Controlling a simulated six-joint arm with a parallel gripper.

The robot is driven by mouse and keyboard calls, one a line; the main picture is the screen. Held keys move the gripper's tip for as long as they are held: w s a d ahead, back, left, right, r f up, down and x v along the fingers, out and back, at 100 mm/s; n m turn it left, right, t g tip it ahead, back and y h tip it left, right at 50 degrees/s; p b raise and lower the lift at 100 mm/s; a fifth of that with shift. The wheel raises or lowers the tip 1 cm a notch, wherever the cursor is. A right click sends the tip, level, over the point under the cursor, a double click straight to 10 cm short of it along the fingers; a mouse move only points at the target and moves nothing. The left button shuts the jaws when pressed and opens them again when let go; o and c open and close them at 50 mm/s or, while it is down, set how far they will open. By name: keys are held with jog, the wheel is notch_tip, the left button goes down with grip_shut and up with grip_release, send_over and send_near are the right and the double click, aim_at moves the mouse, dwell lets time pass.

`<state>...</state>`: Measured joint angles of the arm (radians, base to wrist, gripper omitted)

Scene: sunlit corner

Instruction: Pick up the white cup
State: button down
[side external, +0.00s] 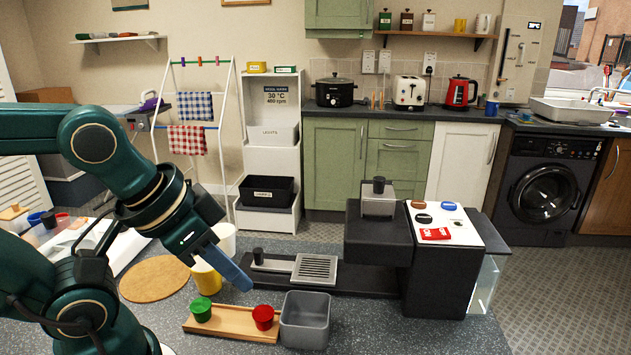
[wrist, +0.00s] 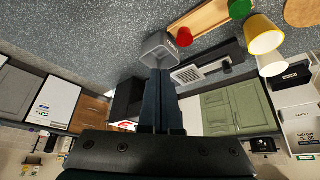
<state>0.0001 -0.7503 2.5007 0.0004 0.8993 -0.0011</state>
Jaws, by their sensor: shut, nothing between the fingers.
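The white cup (side external: 224,238) stands on the grey counter in the side view, partly hidden behind my gripper and the yellow cup (side external: 207,279). In the wrist view the white cup (wrist: 271,66) is at the right, just beyond the yellow cup (wrist: 264,36) and partly covered by it. My gripper (side external: 246,287) points down and to the right, in front of the white cup in the picture and apart from it. Its fingers are together and empty. In the wrist view the fingers (wrist: 161,72) reach toward the grey bin, with both cups off to the right.
A wooden tray (side external: 233,323) holds a green cup (side external: 201,310) and a red cup (side external: 263,317). A grey bin (side external: 305,320) stands beside it. A black coffee machine (side external: 440,270) with a drip grille (side external: 315,268) is behind. A round cork mat (side external: 150,279) lies left.

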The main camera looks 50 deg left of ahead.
dwell(0.4)
grip_release()
